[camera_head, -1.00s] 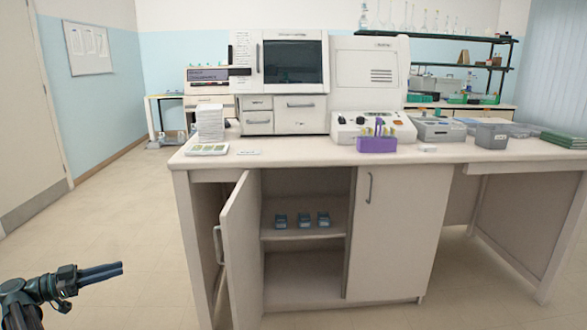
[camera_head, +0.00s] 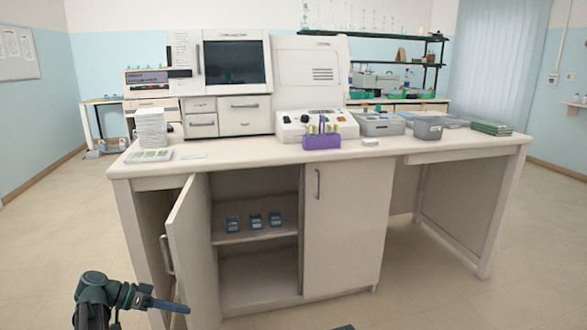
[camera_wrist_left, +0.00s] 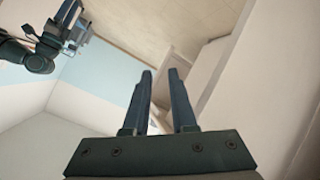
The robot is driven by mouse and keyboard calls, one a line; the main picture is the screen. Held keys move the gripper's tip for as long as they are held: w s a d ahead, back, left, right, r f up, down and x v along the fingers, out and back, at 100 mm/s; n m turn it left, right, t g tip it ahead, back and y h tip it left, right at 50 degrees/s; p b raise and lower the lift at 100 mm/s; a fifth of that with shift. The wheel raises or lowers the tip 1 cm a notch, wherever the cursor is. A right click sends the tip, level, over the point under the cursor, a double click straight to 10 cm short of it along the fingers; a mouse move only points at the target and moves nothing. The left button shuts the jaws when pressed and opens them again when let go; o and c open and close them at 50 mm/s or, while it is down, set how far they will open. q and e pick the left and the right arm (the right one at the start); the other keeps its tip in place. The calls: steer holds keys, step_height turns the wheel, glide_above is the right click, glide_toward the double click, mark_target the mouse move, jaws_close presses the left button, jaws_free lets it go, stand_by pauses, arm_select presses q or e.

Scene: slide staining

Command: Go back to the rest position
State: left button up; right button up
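My left gripper (camera_head: 188,308) is at the lower left of the head view, low in front of the open cabinet door (camera_head: 192,262). In the left wrist view its two fingers (camera_wrist_left: 160,72) stand apart with nothing between them, so it is open and empty. Another dark arm of mine with a gripper-like end (camera_wrist_left: 72,28) shows at the upper left of the wrist view; its fingers are too unclear to read. A dark sliver at the bottom edge of the head view may be part of that arm.
The white lab bench (camera_head: 235,161) stands ahead with its left door open and several blue items (camera_head: 254,221) on the shelf. On top are a slide stack (camera_head: 151,128), a purple rack (camera_head: 321,142), a staining machine (camera_head: 237,62) and grey boxes. Floor in front is free.

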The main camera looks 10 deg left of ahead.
arm_select(q)
steer(key=s+d+f+n+g+y, duration=0.15)
steer(key=s+d+f+y, duration=0.3)
steer(key=d, duration=0.55)
steer(key=s+d+f+g+y, duration=0.25)
steer(key=s+d+y, duration=0.2)
steer(key=d, duration=0.65)
steer(key=s+d+f+n+g+y, duration=0.1)
steer(key=s+d+f+y, duration=0.3)
steer(key=d, duration=0.6)
step_height(320, 180, up, 32)
steer(key=s+p, duration=0.1)
steer(key=p, duration=3.1)
steer(key=shift+d+r+h, duration=0.15)
steer(key=shift+d+h, duration=0.15)
steer(key=shift+d, duration=0.15)
steer(key=shift+s, duration=0.1)
